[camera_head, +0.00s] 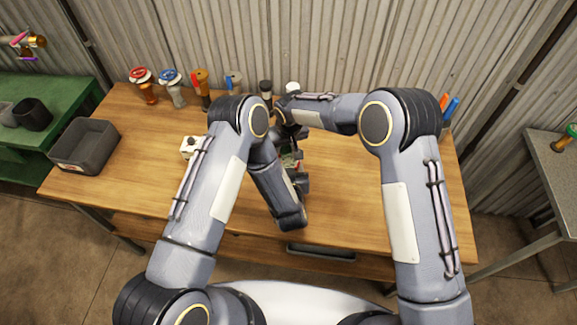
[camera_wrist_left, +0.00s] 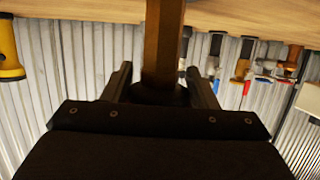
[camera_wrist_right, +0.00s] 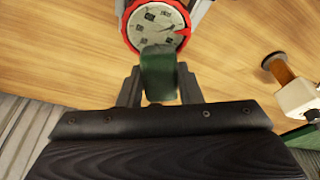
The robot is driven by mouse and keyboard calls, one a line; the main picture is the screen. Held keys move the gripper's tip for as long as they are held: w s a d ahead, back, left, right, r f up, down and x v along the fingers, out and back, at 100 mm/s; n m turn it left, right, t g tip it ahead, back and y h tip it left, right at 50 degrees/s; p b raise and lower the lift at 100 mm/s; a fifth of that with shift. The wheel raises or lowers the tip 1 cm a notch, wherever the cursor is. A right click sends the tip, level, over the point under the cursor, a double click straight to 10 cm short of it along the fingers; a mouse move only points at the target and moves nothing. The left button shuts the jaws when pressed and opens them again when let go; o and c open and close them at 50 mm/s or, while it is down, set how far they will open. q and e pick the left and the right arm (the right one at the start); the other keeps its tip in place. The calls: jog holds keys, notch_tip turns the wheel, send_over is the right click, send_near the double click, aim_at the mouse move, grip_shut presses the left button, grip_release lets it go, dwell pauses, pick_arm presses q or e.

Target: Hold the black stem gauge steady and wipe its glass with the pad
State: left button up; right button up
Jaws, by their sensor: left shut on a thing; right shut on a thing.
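A round gauge with a red rim (camera_wrist_right: 137,48) and a pale dial with dark patches shows in the right wrist view. My right gripper (camera_wrist_right: 158,88) is shut on a green pad (camera_wrist_right: 160,70), which overlaps the near edge of the dial in the picture; I cannot tell if it touches the glass. My left gripper (camera_wrist_left: 163,88) is shut on a dark stem (camera_wrist_left: 160,95) below a brown upright part (camera_wrist_left: 163,45). The dial does not show in the left wrist view. In the head view my arms mostly hide the gauge and both grippers.
A red-handled valve (camera_head: 141,77), a blue-handled valve (camera_head: 172,79) and other fittings stand along the bench's back edge. A grey bin (camera_head: 85,146) stands at the bench's left end. A white block (camera_head: 188,147) sits left of my arms.

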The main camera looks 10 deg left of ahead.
pick_arm(q)
jog(key=shift+r, duration=0.15)
pick_arm(e)
jog(key=shift+s+d, duration=0.35)
jog(key=shift+s, duration=0.2)
jog(key=shift+s+d, duration=0.3)
jog(key=shift+s, duration=0.25)
jog(key=shift+w+a, duration=0.4)
jog(key=shift+w, duration=0.2)
jog(key=shift+w+a, duration=0.35)
jog(key=shift+w, duration=0.25)
jog(key=shift+s+d+r, duration=0.1)
jog(key=shift+s+d, duration=0.25)
jog(key=shift+s, duration=0.25)
jog(key=shift+s+d, duration=0.35)
jog(key=shift+s, duration=0.25)
jog(key=shift+r, duration=0.1)
jog(key=shift+r, duration=1.95)
jog(key=d, duration=0.8)
pick_arm(q)
jog(key=o, duration=1.3)
